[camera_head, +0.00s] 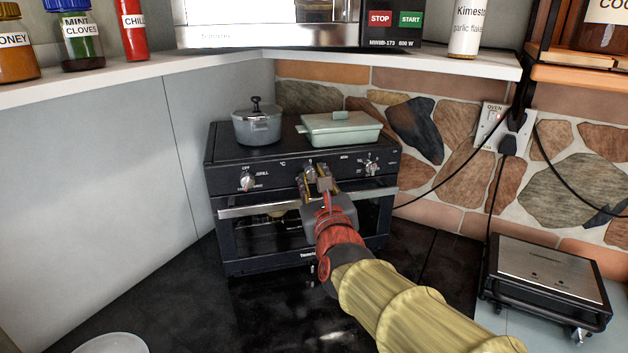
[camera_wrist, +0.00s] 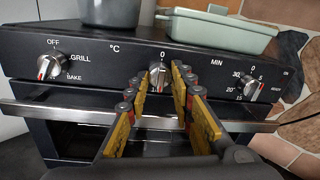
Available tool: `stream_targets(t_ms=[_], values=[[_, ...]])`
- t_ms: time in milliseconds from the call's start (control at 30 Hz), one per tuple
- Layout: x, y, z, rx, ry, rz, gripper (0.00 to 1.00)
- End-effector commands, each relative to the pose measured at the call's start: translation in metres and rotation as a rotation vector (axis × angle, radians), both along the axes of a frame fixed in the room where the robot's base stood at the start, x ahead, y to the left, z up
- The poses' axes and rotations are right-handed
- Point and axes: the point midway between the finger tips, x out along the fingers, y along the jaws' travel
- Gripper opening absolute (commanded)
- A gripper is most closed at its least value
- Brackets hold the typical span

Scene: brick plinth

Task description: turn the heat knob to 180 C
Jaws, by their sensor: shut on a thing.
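The small black oven (camera_head: 300,200) stands against the wall with three silver knobs along its front panel. The left knob (camera_wrist: 50,67) carries OFF, GRILL and BAKE marks. The right knob (camera_wrist: 248,88) is the minutes timer.
A grey pot (camera_head: 257,125) and a pale green lidded dish (camera_head: 340,128) stand on the oven's top. The oven door handle (camera_wrist: 60,112) runs just below the knobs. A contact grill (camera_head: 548,280) stands at right, with black cables by the wall socket (camera_head: 500,128).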

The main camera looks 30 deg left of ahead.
Motion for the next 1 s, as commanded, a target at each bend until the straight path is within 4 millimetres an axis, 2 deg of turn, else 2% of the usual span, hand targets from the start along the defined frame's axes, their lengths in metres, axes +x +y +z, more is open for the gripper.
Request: stream_targets(t_ms=[33,367,733,867,1000], values=[[0.0,0.0,-0.005,-0.005,0.005,0.001,0.24],[0.0,0.0,-0.002,-0.003,0.002,0.0,0.42],[-0.003,-0.002,0.0,-0.001,-0.001,0.0,0.42],[-0.014,-0.01,0.0,-0.001,0.0,0.001,0.42],[-0.034,-0.024,0.001,0.0,-0.001,0.001,0.42]])
